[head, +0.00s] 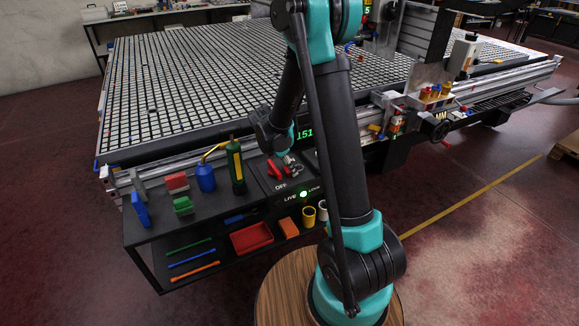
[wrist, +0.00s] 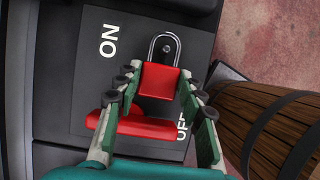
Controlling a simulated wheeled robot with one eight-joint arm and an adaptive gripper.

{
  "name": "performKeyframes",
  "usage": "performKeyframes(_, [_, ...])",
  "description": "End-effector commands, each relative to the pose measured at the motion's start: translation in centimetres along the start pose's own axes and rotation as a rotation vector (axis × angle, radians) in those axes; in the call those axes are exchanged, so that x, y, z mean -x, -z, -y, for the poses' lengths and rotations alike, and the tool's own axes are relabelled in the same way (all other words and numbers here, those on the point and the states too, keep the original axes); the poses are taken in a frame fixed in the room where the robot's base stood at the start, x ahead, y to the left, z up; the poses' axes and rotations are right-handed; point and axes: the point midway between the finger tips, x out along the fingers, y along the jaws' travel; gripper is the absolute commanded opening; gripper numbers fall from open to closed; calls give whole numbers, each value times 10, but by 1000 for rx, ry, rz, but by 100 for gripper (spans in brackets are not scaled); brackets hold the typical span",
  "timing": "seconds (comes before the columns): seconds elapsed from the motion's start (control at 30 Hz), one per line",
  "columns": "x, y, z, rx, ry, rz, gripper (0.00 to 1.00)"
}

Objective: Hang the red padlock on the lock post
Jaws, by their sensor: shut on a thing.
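The red padlock (wrist: 159,80) with its silver shackle (wrist: 163,37) sits between the fingertips of my gripper (wrist: 159,88) in the wrist view. My gripper is shut on its body, and the shackle points away from the fingers. A small round grey post end (wrist: 167,48) shows inside the shackle loop; I cannot tell from this view whether the shackle is over it or above it. A red switch handle (wrist: 145,125) lies below the padlock, partly hidden by my fingers. In the head view my gripper (head: 286,163) is over the OFF end of the dark panel.
The panel (wrist: 88,85) carries ON and OFF labels. A blue bottle (head: 205,178) and a green cylinder (head: 236,168) stand to the left. A wooden barrel (wrist: 265,125) is close on the right in the wrist view.

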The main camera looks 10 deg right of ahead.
Motion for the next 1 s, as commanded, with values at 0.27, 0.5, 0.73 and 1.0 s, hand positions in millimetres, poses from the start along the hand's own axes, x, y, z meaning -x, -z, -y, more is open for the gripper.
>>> performKeyframes(0.27, [0,0,0,0,0,0,43])
performKeyframes(0.5, [0,0,0,0,0,0,63])
performKeyframes(0.73, [1,0,0,0,0,0,63])
performKeyframes(1.0, [30,0,0,1,0,0,63])
